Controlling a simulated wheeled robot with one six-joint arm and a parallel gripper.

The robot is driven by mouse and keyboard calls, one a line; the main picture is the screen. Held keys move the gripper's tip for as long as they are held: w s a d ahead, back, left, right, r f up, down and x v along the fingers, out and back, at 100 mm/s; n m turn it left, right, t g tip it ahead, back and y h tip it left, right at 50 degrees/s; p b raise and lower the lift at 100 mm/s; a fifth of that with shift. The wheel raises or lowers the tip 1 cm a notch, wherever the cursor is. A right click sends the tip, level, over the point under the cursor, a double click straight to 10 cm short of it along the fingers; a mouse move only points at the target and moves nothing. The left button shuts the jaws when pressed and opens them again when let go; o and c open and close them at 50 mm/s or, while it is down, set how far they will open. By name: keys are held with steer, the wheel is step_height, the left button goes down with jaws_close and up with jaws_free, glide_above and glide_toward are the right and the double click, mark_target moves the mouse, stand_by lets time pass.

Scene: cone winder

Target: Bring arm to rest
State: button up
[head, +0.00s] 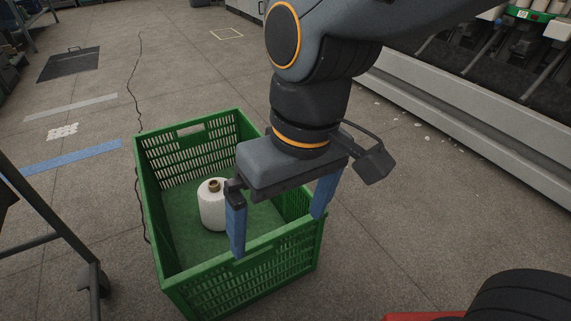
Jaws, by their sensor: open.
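My gripper (279,217) is open and empty, its two blue fingers pointing down. In the picture it lies over the near right part of a green crate (235,279). How high it is above the crate's rim I cannot tell. A white yarn cone (213,207) with a brown core at its top stands upright on the crate's floor, apart from my fingers and to the left of them. My arm and gripper hide the crate's far right corner and part of its right side.
A grey machine (470,121) with spindles runs along the right. A dark cart frame with a caster (97,281) stands at the left edge. A thin black cable (137,78) lies on the floor behind the crate. Open concrete floor lies around the crate.

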steer(key=shift+r, duration=0.2)
steer(key=shift+r+p, duration=0.3)
steer(key=shift+p, duration=0.2)
steer(key=shift+r+m+p, duration=0.3)
steer(key=shift+r, duration=0.05)
